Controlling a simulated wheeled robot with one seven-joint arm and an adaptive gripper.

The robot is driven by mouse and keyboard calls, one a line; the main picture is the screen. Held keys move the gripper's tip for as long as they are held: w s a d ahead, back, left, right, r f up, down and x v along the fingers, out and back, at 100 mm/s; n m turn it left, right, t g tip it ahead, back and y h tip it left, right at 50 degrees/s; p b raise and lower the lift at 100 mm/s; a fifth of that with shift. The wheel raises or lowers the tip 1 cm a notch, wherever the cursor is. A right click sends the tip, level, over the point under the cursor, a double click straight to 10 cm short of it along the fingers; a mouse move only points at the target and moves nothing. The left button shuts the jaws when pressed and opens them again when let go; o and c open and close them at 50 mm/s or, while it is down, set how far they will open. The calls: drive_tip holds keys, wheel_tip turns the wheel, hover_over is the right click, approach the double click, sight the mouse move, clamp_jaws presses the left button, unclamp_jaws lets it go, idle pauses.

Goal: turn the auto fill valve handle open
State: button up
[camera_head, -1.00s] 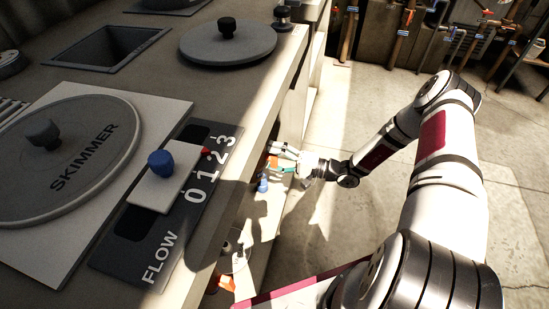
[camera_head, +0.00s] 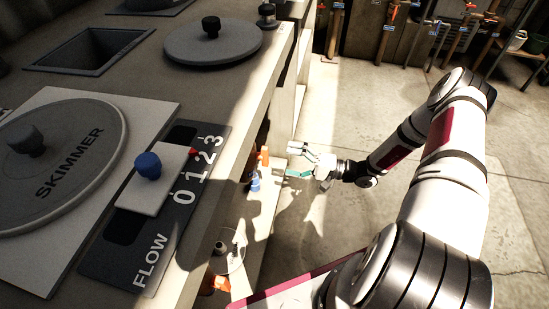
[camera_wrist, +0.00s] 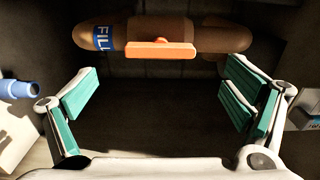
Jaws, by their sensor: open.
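The fill valve handle (camera_wrist: 160,49) is a flat orange bar in the wrist view, lying about level across a brown pipe (camera_wrist: 205,37) with a blue band marked FILL (camera_wrist: 107,38). My gripper (camera_wrist: 165,103) is open, with teal pads spread wide to left and right below the handle in the picture. Nothing is between the pads and they do not touch the handle. In the head view my gripper (camera_head: 297,160) is beside the counter's open side, right of a small orange part (camera_head: 263,156) with a visible gap. That part's details are too small to tell.
The counter (camera_head: 262,95) with the FLOW panel (camera_head: 150,262) and skimmer lid (camera_head: 75,185) fills the left. A blue fitting (camera_wrist: 18,90) is left of my gripper and a grey box (camera_wrist: 305,115) is right. Open concrete floor (camera_head: 350,110) lies to the right.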

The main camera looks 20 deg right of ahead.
drive_tip(key=shift+v, duration=1.85)
